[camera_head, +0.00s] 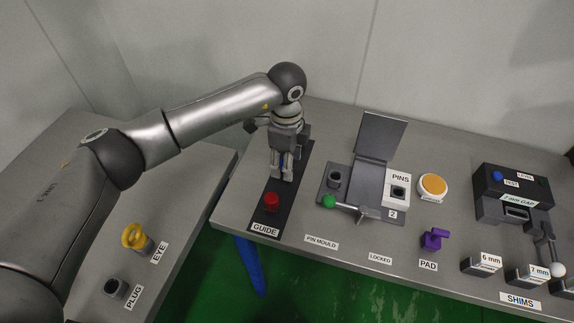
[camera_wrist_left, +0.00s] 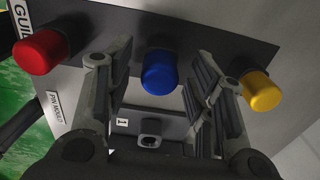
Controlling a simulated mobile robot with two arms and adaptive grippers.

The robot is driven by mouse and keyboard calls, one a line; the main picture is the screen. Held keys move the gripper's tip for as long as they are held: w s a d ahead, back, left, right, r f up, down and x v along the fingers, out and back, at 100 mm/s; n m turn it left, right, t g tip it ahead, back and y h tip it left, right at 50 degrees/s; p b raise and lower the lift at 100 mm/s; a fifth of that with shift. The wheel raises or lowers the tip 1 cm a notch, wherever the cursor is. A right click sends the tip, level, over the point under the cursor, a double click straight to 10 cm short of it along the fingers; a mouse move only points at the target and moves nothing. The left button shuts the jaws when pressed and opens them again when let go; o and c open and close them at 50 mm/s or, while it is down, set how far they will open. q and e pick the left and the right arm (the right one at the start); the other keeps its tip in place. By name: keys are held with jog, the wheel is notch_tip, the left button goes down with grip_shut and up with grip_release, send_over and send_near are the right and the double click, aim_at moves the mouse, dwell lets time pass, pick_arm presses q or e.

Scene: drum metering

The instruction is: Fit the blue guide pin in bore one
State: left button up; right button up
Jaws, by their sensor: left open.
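The blue guide pin (camera_wrist_left: 159,72) stands in the dark guide strip (camera_head: 258,222) between a red pin (camera_wrist_left: 41,52) and a yellow pin (camera_wrist_left: 261,90). My left gripper (camera_head: 282,177) is over the strip, fingers pointing down. In the left wrist view its fingers (camera_wrist_left: 160,95) are open on either side of the blue pin, with gaps visible. In the head view the fingers mostly hide the blue pin. A block with a round dark bore (camera_wrist_left: 150,133) and a label "1" shows beyond the pin in the wrist view. My right gripper is not in view.
The red pin (camera_head: 271,201) stands in front of the gripper. An orange button (camera_head: 433,185) and shims are farther right.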

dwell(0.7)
pick_arm(q)
grip_shut()
dwell(0.3)
jog(key=shift+r, duration=0.2)
jog(key=shift+r+p, duration=1.6)
jog(key=shift+r, duration=1.25)
jog(key=shift+r+p, duration=1.05)
jog(key=shift+r, duration=0.95)
